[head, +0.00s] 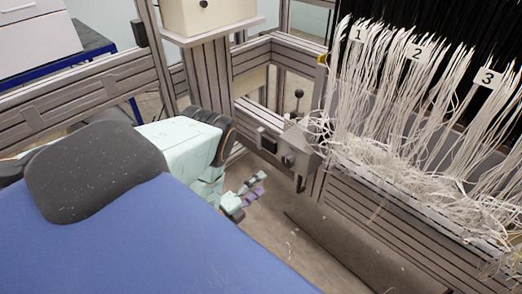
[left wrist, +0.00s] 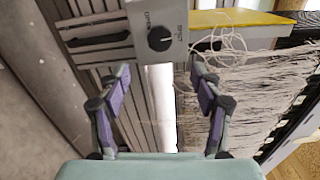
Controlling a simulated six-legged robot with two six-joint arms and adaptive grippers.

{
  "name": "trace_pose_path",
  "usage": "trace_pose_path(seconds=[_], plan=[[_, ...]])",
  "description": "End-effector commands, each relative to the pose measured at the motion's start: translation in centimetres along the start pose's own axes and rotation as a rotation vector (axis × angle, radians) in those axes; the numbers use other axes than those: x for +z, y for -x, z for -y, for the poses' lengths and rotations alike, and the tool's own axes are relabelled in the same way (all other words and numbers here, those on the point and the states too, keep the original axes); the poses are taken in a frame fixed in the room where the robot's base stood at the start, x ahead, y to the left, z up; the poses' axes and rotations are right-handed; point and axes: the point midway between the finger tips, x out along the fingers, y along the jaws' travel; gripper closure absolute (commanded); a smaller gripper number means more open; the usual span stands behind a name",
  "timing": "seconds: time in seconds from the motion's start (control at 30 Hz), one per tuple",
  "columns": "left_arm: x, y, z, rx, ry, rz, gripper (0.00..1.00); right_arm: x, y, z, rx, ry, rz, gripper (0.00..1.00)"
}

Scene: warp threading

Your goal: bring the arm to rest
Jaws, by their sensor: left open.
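My left arm comes in from the left in the head view, mint and dark grey. Its left gripper (head: 248,194) hangs over the floor, left of the loom frame, and holds nothing. In the left wrist view the left gripper (left wrist: 160,82) has its two purple-padded fingers wide apart, with nothing between them. Behind the fingers is the grey control box (left wrist: 162,34) with a black knob; it also shows in the head view (head: 298,152). My right gripper is in neither view.
White warp threads (head: 385,110) hang in bunches by number plates 1, 2 and 3 at the right. Loose threads lie along the metal rail (head: 400,205). Metal framing (head: 75,95) crosses the back left. A blue padded surface (head: 140,240) fills the lower left. Bare floor (head: 275,245) lies below the gripper.

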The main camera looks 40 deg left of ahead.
Motion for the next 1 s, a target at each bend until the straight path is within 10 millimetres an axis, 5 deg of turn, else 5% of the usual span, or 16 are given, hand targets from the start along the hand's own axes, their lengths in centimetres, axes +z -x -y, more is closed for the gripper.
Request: trace_pose_path(seconds=[0.47, 0.67, 0.83, 1.0], plan=[[0.0, 0.0, 0.0, 0.0, 0.008, 0.0, 0.34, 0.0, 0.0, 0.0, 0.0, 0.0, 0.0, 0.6], [0.1, 0.5, -2.4, 0.111, 0.233, 0.028, 0.34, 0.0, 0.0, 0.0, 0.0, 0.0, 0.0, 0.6], [-1.4, 5.7, -8.3, 0.423, 0.621, 0.199, 0.34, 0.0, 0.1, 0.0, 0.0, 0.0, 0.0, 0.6], [-5.5, 12.0, -10.8, 0.724, 1.002, 0.468, 0.34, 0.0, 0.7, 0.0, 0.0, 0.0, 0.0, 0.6]])
